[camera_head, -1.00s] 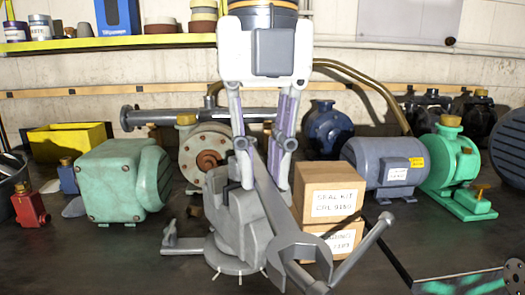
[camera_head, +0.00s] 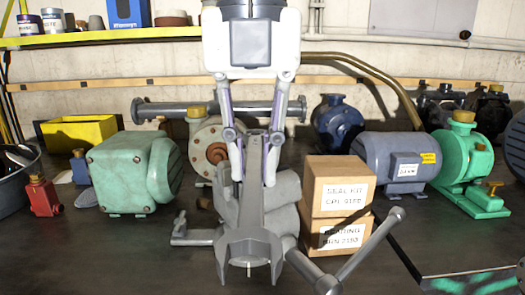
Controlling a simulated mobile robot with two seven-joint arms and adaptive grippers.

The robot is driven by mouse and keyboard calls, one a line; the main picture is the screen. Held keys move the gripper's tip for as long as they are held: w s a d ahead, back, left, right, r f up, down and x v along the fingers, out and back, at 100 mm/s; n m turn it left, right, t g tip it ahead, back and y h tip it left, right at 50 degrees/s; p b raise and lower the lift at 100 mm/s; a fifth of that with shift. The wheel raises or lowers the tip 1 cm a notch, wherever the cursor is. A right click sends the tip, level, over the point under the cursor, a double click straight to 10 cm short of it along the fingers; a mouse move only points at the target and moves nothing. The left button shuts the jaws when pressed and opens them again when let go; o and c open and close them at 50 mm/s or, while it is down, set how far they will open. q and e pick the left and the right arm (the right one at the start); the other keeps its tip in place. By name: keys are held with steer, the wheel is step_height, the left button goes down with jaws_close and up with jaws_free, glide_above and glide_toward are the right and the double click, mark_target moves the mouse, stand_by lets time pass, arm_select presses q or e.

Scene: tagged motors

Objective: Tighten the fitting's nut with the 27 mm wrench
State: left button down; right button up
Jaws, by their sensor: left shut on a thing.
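My left gripper (camera_head: 254,166) comes down from the top centre of the head view. It is shut on the shank of a grey open-ended wrench (camera_head: 250,205). The wrench's wide open jaw points toward the camera, and its far end lies between my fingers. A grey bench vise (camera_head: 287,200) stands behind and below the wrench, partly hidden by it. No fitting or nut can be made out; the wrench covers much of the vise. A size mark on the wrench cannot be read. My right gripper is not in view.
Two stacked cartons (camera_head: 334,190) stand close right of the vise. The vise's handle bar (camera_head: 365,246) reaches out front right. A green motor housing (camera_head: 124,175) is at left, a blue-grey motor (camera_head: 395,162) and green pump (camera_head: 462,160) at right. Front left bench is clear.

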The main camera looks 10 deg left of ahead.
arm_select(q)
steer(key=shift+a+r, duration=0.1)
steer(key=shift+a, duration=0.15)
steer(key=shift+s+a+m, duration=0.2)
steer(key=shift+a+m, duration=0.95)
steer(key=shift+m, duration=0.05)
steer(key=shift+w+a+m, duration=0.1)
steer(key=shift+a+m, duration=1)
steer(key=shift+a, duration=0.25)
steer(key=shift+w+a+m, duration=0.1)
steer(key=shift+a+m, duration=0.2)
stand_by(0.6)
